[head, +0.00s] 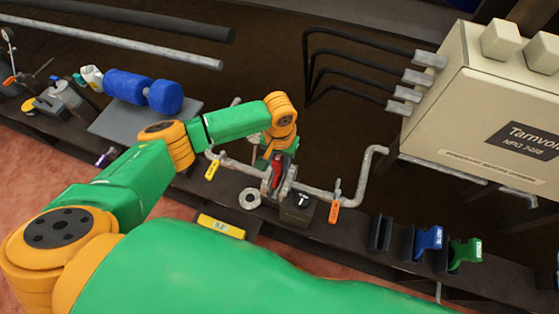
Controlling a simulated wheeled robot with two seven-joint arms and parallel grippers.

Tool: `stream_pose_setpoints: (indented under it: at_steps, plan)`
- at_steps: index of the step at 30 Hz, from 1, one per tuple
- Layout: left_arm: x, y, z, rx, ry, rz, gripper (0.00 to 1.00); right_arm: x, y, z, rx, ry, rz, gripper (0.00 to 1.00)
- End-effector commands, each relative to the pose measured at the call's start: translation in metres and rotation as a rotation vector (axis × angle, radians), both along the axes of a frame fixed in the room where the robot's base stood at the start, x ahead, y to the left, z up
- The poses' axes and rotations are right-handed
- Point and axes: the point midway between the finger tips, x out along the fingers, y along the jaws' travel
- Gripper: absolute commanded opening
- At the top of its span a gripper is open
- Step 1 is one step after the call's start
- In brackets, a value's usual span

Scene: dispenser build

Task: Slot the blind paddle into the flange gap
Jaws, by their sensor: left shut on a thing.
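My left gripper (279,157) reaches down over the pipe and is shut on a red paddle (277,172), taken to be the blind paddle. The red paddle stands roughly upright at the flanges (288,183) in the pipe. My gripper and the paddle cover part of the gap, so I cannot tell how deep the paddle sits in it or whether it touches the flanges. My right gripper is not in view.
A grey ring (249,198) lies left of the flanges. A black block (297,211) stands just right of them. Yellow (212,169) and orange (334,211) tags hang on the pipe. Blue (429,238) and green (465,253) pieces sit in black holders beside an empty one (380,234).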

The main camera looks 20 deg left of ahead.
Motion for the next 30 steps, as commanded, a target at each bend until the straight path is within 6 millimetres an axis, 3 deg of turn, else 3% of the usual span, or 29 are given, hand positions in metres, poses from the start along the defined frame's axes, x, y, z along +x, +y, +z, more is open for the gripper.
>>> stream_pose_setpoints:
  at_steps: [22, 30]
  plan:
    - [0.000, 0.000, -0.029, 0.000, -0.001, 0.000, 0.00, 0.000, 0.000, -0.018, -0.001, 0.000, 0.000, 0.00]
    - [0.000, 0.000, -0.029, 0.000, -0.001, 0.000, 0.00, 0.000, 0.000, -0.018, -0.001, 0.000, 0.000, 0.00]
